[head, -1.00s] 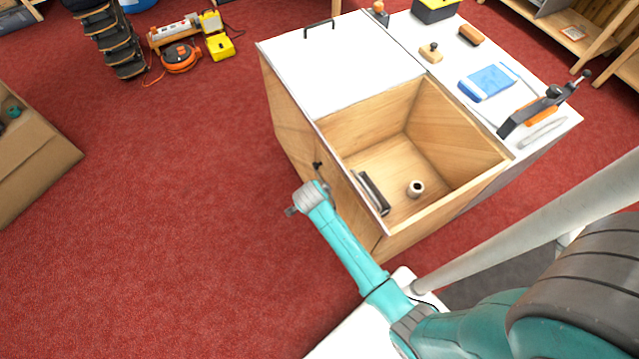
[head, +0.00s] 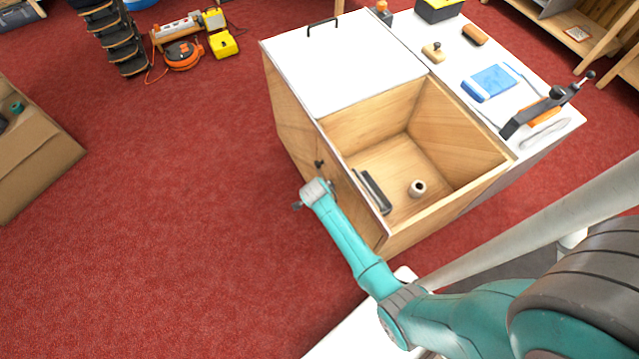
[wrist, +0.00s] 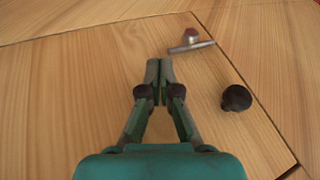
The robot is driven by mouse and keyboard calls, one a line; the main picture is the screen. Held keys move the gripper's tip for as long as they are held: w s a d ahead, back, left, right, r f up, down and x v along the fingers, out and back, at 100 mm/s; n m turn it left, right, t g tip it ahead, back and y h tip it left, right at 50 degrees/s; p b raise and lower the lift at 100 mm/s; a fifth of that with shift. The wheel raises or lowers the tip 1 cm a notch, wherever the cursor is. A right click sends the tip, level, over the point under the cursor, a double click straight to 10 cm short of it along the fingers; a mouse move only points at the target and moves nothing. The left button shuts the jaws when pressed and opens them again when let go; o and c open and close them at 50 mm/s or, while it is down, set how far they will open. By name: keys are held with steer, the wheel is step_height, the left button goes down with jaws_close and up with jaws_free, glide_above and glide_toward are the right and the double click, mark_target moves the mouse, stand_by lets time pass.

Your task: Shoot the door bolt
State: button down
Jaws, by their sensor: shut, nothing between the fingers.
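The wooden door (wrist: 70,90) fills most of the wrist view, with a dark seam along its right and upper edges. A small bolt (wrist: 185,48), a silver bar with a reddish end piece, sits near the seam's upper right corner. I cannot tell whether the bar crosses the seam. A round black knob (wrist: 237,98) stands on the door at right; it also shows on the cabinet side in the head view (head: 319,164). My gripper (wrist: 158,66) is shut and empty, its tips just below and left of the bar, apart from it in the picture. The head view hides the fingertips.
The cabinet's white top (head: 345,65) has an open bay holding a dark bar (head: 371,192) and a small pale roll (head: 417,188). A clamp (head: 545,107) and a blue packet (head: 490,82) lie on the worktop.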

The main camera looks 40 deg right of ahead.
steer(key=shift+w+d+f, duration=0.25)
steer(key=shift+w+f, duration=0.35)
steer(key=shift+w, duration=0.1)
steer(key=shift+w+d+f, duration=0.25)
steer(key=shift+w+f, duration=0.4)
steer(key=shift+w+d+f, duration=0.25)
steer(key=shift+w+f, duration=0.35)
steer(key=shift+w, duration=0.1)
